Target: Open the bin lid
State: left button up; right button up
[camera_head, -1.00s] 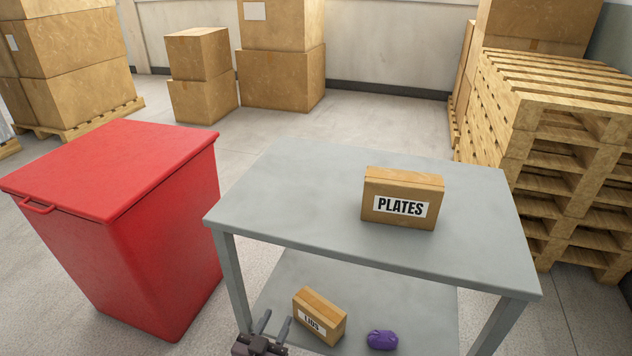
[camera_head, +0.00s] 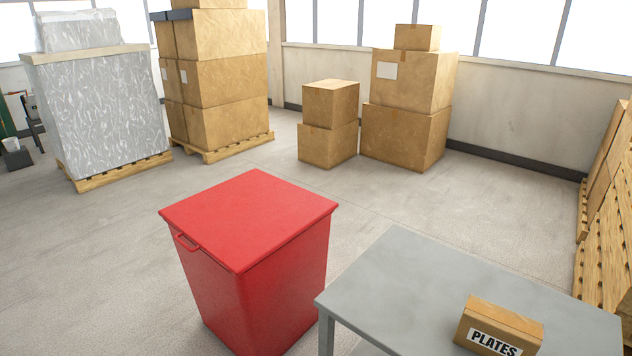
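The red bin (camera_head: 265,290) stands on the floor in the middle of the head view, left of the grey table. Its flat red lid (camera_head: 250,215) is closed on top. A small red handle (camera_head: 187,243) sticks out from the lid's front left edge. Neither of my grippers shows in the head view now.
A grey table (camera_head: 420,285) stands close to the bin's right side, with a box marked PLATES (camera_head: 500,325) on it. Stacked cartons (camera_head: 222,80) on a pallet and a wrapped pallet load (camera_head: 100,115) stand behind. The floor left of the bin (camera_head: 90,260) is clear.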

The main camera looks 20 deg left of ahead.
aim_at(238, 221)
jog(key=u, duration=1.5)
jog(key=i+j, duration=1.05)
jog(key=j+u, duration=0.05)
jog(key=j, duration=0.1)
